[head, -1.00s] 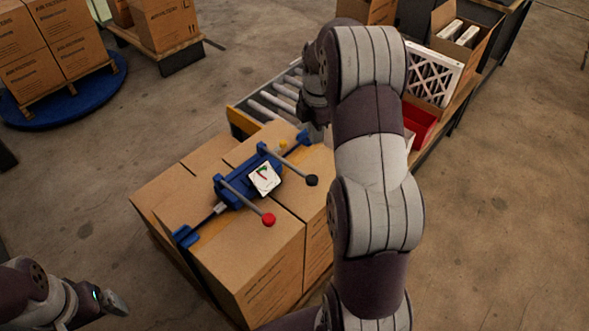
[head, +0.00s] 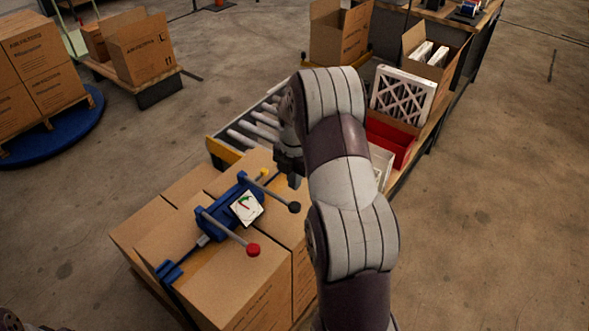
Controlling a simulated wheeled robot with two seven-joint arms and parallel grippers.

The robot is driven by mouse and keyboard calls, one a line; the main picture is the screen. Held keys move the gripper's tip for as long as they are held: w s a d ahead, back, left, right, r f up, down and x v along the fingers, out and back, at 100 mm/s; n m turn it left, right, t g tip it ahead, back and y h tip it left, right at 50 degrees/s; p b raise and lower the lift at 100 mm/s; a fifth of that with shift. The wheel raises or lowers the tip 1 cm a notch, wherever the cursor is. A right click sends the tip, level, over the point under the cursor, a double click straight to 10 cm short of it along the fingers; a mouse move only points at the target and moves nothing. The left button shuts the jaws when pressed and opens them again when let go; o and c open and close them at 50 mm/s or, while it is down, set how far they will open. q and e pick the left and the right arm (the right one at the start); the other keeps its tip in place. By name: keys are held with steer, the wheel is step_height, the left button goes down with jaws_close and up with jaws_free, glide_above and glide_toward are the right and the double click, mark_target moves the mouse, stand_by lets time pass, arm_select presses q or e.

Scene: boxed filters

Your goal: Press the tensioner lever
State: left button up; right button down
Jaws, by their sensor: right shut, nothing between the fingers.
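A blue strapping tensioner (head: 215,222) sits on top of the strapped cardboard boxes (head: 250,285), with a white dial card (head: 246,208) on it. It has two levers, one ending in a red knob (head: 253,250) and one ending in a black knob (head: 294,207). My right gripper (head: 292,183) is shut and empty, pointing down just behind the black knob. In the picture a small gap shows between them; the exact height is hard to judge. My right forearm hides part of the scene right of the boxes. My left gripper is out of view.
A roller conveyor (head: 245,133) lies behind the boxes. A red bin (head: 388,140), a framed filter (head: 402,97) and open cartons (head: 338,35) stand on the right and back. A blue round platform (head: 60,130) with stacked boxes is at left. Floor is clear at right.

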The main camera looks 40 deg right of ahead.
mark_target(294, 205)
step_height(294, 205, down, 7)
steer(key=shift+f+p, duration=0.1)
steer(key=shift+p, duration=0.2)
